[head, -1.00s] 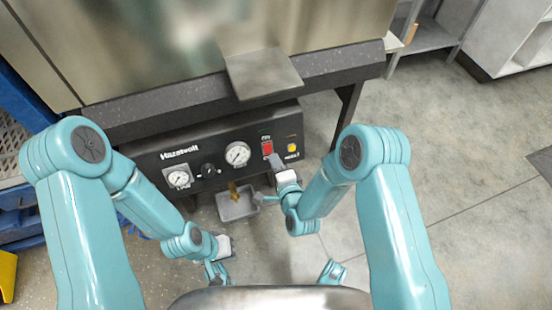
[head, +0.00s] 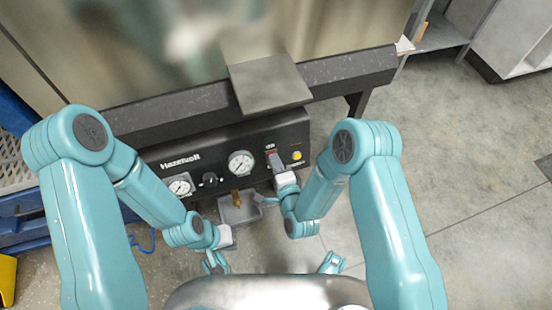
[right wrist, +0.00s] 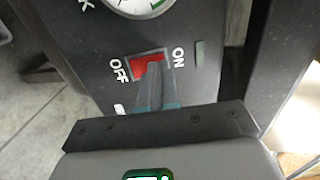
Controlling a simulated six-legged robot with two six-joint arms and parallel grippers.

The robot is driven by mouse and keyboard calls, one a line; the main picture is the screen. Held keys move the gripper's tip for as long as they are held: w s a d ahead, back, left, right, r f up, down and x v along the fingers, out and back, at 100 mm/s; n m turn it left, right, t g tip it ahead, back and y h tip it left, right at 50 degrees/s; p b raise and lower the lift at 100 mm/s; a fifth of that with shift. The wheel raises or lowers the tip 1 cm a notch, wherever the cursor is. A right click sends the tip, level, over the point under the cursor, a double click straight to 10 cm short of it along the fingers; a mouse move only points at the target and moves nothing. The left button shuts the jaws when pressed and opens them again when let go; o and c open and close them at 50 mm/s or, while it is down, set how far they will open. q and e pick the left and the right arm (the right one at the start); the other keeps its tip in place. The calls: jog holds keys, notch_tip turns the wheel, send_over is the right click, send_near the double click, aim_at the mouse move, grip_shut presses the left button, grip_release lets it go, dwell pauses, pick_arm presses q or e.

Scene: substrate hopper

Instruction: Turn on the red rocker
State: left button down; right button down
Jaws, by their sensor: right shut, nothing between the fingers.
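The red rocker (right wrist: 142,63) sits in a dark front panel (head: 215,165), between the labels OFF on its left and ON on its right in the right wrist view. My right gripper (right wrist: 154,72) is shut and empty. Its fingertips lie over the rocker's middle and ON side, hiding part of it; I cannot tell whether they touch or press. In the head view the right gripper (head: 276,163) covers most of the rocker. My left gripper (head: 224,238) hangs low, away from the panel; its fingers do not show clearly.
Gauges (head: 241,163) and a black knob (head: 210,179) lie left of the rocker, and a yellow button (head: 297,156) right of it. A grey plate (head: 270,84) juts out above the panel. A small grey tray (head: 240,211) sits below. Open floor lies right.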

pick_arm(q)
jog(key=shift+w, duration=0.45)
pick_arm(e)
jog(key=shift+w, duration=0.2)
pick_arm(q)
jog(key=shift+s, duration=0.1)
pick_arm(e)
jog(key=shift+w+a, duration=0.15)
jog(key=shift+w, duration=0.1)
pick_arm(q)
jog(key=shift+s, duration=0.2)
pick_arm(e)
jog(key=shift+r, duration=0.15)
